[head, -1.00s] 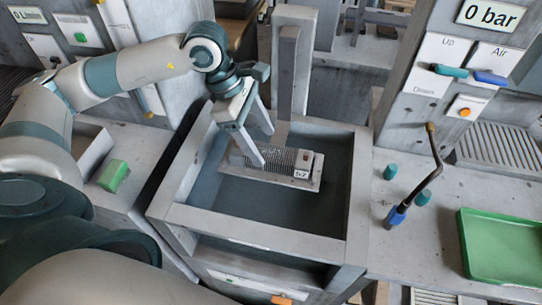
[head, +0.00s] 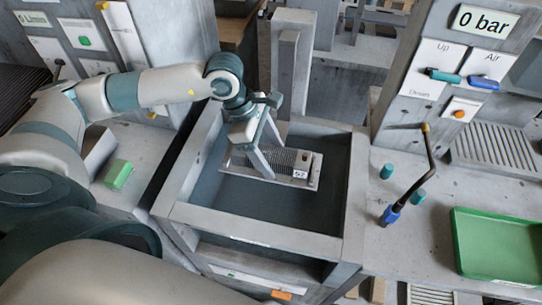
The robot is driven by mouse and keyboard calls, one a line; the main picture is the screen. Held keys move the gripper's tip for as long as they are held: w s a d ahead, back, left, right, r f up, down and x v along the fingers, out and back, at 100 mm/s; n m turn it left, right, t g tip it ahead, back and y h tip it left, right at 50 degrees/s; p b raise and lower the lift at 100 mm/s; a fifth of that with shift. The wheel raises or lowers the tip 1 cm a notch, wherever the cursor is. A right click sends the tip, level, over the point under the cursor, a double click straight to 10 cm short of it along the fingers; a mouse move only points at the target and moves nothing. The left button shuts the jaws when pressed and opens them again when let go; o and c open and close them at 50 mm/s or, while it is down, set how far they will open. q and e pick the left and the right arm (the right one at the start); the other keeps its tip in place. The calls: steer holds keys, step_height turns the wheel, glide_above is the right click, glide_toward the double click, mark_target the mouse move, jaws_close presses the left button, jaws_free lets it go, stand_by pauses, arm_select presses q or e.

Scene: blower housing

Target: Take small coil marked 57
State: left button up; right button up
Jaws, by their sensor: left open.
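The small coil (head: 303,161) is a finned grey block on a flat plate, with a white label that reads 57. It sits inside the open grey-walled tank (head: 262,228), towards its back. My left gripper (head: 276,161) is open and points down over the coil's left part. One finger comes down in front of the coil and the other behind it. I cannot tell whether the fingers touch it. My right gripper is not in view.
A green tray (head: 500,245) lies on the right bench. A grey post (head: 288,75) rises behind the tank. A green block (head: 118,174) is on the left bench.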

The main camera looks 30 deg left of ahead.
mark_target(278, 154)
arm_select(q)
steer(key=c, duration=1.5)
steer(key=shift+r, duration=0.1)
steer(key=shift+r, duration=0.45)
step_height(278, 154, up, 4)
steer(key=shift+f+p, duration=0.25)
steer(key=shift+p, duration=0.5)
steer(key=s+d+r+p, duration=0.1)
steer(key=s+r+p, duration=0.1)
steer(key=s+p, duration=0.1)
steer(key=s+d+r+p, duration=0.1)
steer(key=s+r+p, duration=0.1)
steer(key=s+p, duration=0.2)
steer(key=s+r+p, duration=0.2)
steer(key=s+p, duration=0.2)
steer(key=p, duration=0.2)
steer(key=shift+s+d+r, duration=0.15)
steer(key=shift+d+r, duration=0.1)
steer(key=shift+d, duration=0.15)
